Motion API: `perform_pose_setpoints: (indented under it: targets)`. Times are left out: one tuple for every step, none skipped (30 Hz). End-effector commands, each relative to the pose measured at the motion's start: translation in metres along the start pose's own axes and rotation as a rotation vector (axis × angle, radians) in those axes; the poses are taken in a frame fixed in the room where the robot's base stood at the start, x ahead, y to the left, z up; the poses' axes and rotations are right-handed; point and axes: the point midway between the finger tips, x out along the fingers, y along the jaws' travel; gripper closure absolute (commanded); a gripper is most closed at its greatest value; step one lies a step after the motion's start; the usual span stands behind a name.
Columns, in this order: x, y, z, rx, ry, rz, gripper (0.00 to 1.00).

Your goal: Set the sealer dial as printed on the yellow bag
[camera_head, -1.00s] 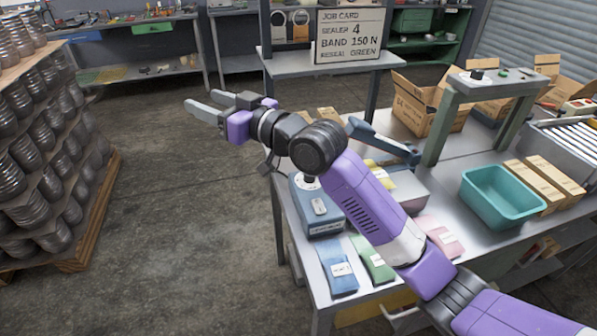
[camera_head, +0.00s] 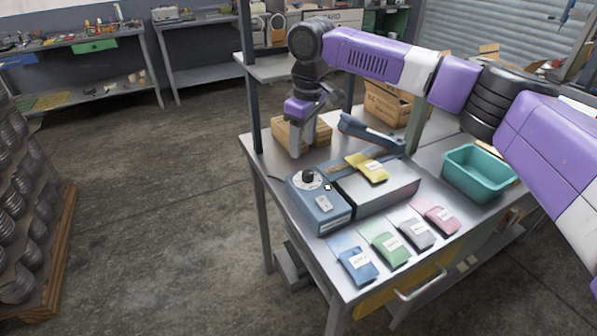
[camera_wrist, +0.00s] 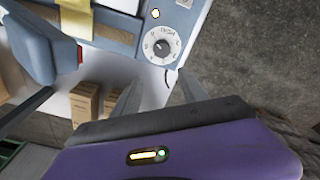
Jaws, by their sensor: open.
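The sealer (camera_head: 375,190) is a grey and blue machine on the bench, with its blue arm (camera_head: 370,133) raised. Its dial (camera_head: 307,179) is a black knob on a white plate on the blue control box (camera_head: 322,205). In the wrist view the dial (camera_wrist: 162,46) shows printed marks too small to read surely. The yellow bag (camera_head: 367,167) lies on the sealer, its white label unreadable here. My gripper (camera_head: 298,148) points down behind the dial, open and empty, apart from it. In the wrist view the fingers (camera_wrist: 157,92) stand apart below the dial.
Blue (camera_head: 356,265), green (camera_head: 385,244), grey (camera_head: 411,232) and pink (camera_head: 437,215) bags lie along the bench front. A teal bin (camera_head: 480,185) stands to the right. Cardboard boxes (camera_head: 315,133) stand behind the sealer. The job card is mostly hidden by my arm.

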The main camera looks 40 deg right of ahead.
Motion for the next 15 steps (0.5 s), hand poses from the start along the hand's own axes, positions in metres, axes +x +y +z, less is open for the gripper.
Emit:
perform_pose_setpoints:
  targets:
    - [-0.001, -0.002, 0.008, 0.007, -0.032, -0.017, 0.5]
    - [-0.001, -0.004, 0.012, 0.007, -0.05, -0.026, 0.5]
    - [-0.002, -0.006, 0.017, 0.006, -0.07, -0.033, 0.5]
    - [-0.002, -0.007, 0.02, 0.005, -0.082, -0.036, 0.5]
    - [-0.001, -0.007, 0.022, 0.004, -0.091, -0.037, 0.5]
    - [0.0, -0.007, 0.024, 0.004, -0.099, -0.036, 0.5]
    - [0.002, -0.007, 0.025, 0.004, -0.103, -0.036, 0.5]
    - [0.004, -0.007, 0.026, 0.004, -0.105, -0.036, 0.5]
    - [0.008, -0.007, 0.026, 0.004, -0.105, -0.036, 0.5]
    - [0.012, -0.008, 0.027, 0.004, -0.104, -0.036, 0.5]
    - [0.016, -0.008, 0.027, 0.004, -0.104, -0.036, 0.5]
    - [0.022, -0.008, 0.028, 0.004, -0.104, -0.036, 0.5]
    - [0.027, -0.008, 0.028, 0.004, -0.104, -0.036, 0.5]
    - [0.032, -0.009, 0.029, 0.004, -0.104, -0.036, 0.5]
    - [0.038, -0.009, 0.029, 0.004, -0.103, -0.036, 0.5]
